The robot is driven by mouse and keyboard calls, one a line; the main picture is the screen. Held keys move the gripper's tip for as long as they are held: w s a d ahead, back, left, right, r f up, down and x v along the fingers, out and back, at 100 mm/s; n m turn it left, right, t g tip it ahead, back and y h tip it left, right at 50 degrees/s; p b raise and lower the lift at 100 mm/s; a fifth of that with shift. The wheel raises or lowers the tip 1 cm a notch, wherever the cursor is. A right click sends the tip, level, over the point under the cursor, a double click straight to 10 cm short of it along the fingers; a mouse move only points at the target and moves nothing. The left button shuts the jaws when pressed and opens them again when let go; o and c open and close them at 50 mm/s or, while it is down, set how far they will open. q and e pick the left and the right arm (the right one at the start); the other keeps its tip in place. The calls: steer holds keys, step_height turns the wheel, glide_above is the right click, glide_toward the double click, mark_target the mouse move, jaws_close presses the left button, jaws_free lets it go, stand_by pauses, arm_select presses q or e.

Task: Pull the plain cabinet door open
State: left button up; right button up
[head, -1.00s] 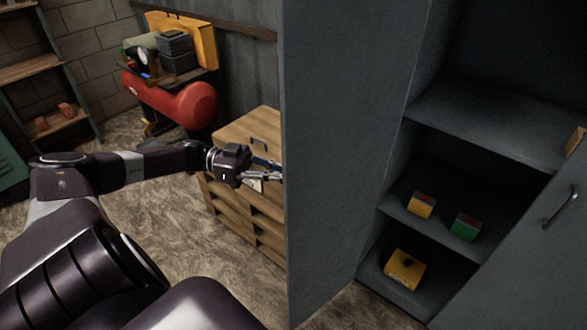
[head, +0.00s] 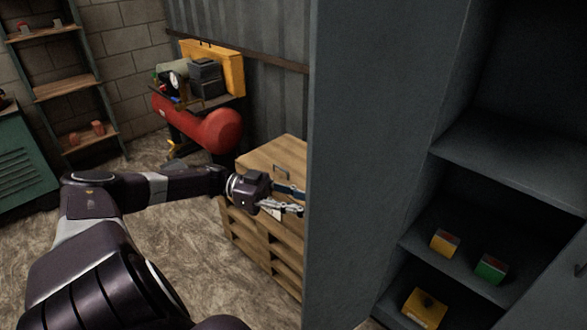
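The grey cabinet's plain door (head: 360,170) stands swung open in the head view, a tall flat panel left of the shelves. No handle shows on the side facing me. My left gripper (head: 300,201) is at this door's left edge, about mid-height in the picture. Its two fingers look spread apart with a gap between them. Their tips end at or behind the door's edge, so I cannot tell whether they touch it. My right gripper is not in view.
Cabinet shelves (head: 500,160) hold a yellow box (head: 445,242), a green box (head: 491,268) and a yellow item (head: 424,308). A wooden drawer unit (head: 270,160) stands behind my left gripper. A red tank (head: 215,130) is farther back. The floor at left is clear.

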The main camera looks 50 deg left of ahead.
arm_select(q)
steer(key=v, duration=1.1)
steer(key=shift+s+a, duration=0.25)
steer(key=shift+a, duration=0.1)
